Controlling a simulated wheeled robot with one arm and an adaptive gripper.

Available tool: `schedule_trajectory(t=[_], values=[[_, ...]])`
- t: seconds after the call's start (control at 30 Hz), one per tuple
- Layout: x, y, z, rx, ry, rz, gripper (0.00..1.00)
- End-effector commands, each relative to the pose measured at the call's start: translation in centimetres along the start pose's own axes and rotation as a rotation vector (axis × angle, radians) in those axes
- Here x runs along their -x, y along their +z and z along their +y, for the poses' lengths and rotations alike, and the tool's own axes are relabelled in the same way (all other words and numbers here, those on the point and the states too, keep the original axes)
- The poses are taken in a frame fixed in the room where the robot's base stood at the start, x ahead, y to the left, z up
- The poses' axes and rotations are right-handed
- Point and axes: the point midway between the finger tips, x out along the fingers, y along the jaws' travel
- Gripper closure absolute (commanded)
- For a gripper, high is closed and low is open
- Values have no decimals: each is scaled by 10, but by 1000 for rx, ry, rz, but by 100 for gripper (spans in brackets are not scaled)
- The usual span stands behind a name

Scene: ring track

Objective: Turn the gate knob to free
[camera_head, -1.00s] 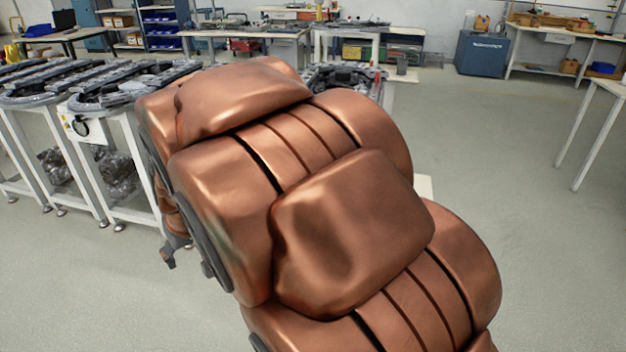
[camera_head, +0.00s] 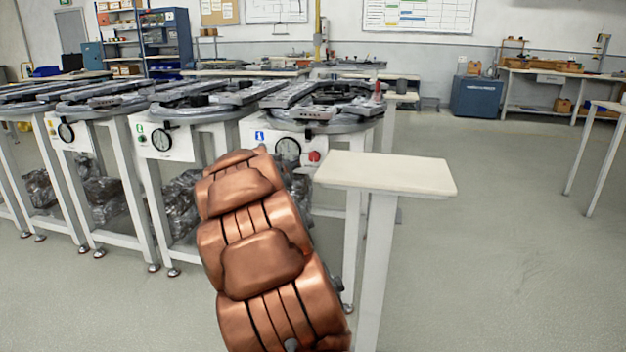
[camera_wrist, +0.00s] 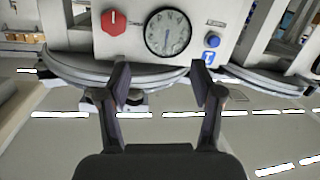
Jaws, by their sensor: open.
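A red knob (camera_wrist: 114,22) with a white pointer mark sits on a white panel (camera_wrist: 140,52) at the top of the wrist view. Beside it is a round black-rimmed dial (camera_wrist: 168,32). No readable label tells me which part is the gate knob. My gripper (camera_wrist: 161,82) is open and empty, its two fingers apart below the panel in that picture. In the head view the red knob (camera_head: 314,157) and the dial (camera_head: 288,148) are on the front of the nearest station.
A pale-topped stand (camera_head: 390,172) is close to the right of my arm. Similar stations with dials (camera_head: 161,140) line up to the left. A blue button (camera_wrist: 212,40) is beside the dial. The floor (camera_head: 490,230) on the right is clear.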

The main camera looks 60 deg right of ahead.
Motion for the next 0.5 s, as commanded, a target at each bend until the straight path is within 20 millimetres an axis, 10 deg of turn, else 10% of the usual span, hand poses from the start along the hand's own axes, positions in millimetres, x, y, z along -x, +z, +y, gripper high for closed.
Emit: schedule_trajectory(t=[0.2, 0.5], values=[[-35, 31, 46, 10, 144, 88, 34], [-48, 28, 60, 11, 181, 114, 34]])
